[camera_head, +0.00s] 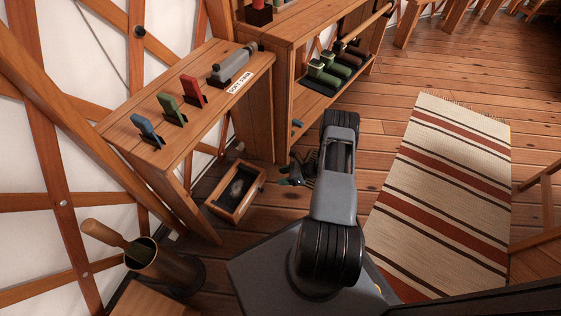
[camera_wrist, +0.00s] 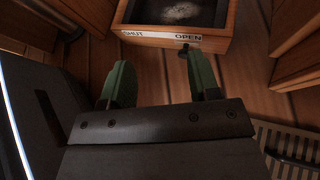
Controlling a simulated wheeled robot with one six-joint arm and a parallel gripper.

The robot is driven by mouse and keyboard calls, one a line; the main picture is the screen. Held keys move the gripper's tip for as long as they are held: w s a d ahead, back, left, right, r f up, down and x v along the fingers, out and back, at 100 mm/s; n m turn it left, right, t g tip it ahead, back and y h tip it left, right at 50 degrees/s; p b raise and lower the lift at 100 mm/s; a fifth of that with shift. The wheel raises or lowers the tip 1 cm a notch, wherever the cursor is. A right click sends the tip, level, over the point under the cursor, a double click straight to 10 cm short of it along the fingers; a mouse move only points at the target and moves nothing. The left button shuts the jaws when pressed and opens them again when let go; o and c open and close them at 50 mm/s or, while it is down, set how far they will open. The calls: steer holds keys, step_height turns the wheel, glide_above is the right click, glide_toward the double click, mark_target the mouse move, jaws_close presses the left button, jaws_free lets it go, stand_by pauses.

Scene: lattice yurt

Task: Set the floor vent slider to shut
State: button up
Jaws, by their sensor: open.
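The floor vent is a low open wooden box (camera_head: 219,211) on the floor, left of my gripper (camera_head: 296,172) in the head view. In the wrist view its front wall (camera_wrist: 150,41) is ahead of my gripper (camera_wrist: 161,78), with a white label strip reading SHUT at left and OPEN at right. A small dark slider knob (camera_wrist: 184,50) sits at the OPEN end, just below that word. My gripper is open, its two green fingers apart and empty. The knob shows ahead of the gap between them, nearer the right finger. It looks apart from both fingers.
A wooden shelf unit (camera_head: 150,150) with blue, green and red levers stands behind the box, and a taller cabinet (camera_head: 283,100) to its right. A bin (camera_head: 160,262) with a wooden-handled tool stands at lower left. A striped rug (camera_head: 440,190) covers open floor at right.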

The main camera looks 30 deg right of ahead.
step_height(320, 180, up, 6)
steer(key=w+n+p, duration=0.1)
steer(key=w, duration=0.1)
steer(key=shift+w+g+p, duration=0.2)
steer(key=shift+g+p, duration=0.1)
steer(key=shift+p, duration=0.1)
steer(key=shift+a, duration=0.1)
